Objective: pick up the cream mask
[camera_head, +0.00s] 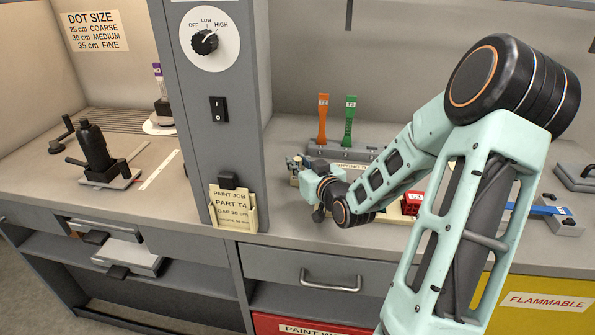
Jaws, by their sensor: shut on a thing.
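My gripper (296,167) is at the end of the arm, over the counter just right of the grey control column. It is small and partly covered by its own wrist. It is shut on a small cream piece (294,181), which I take to be the cream mask; only a sliver shows at the fingers. Its full outline and the exact grip are hidden. I cannot tell whether it touches the counter.
An orange tag (323,119) and a green tag (348,121) stand upright in a grey rack (340,150) behind my gripper. A card holder (233,212) hangs on the grey column (215,75) close to its left. A red block (411,203) lies right of my wrist.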

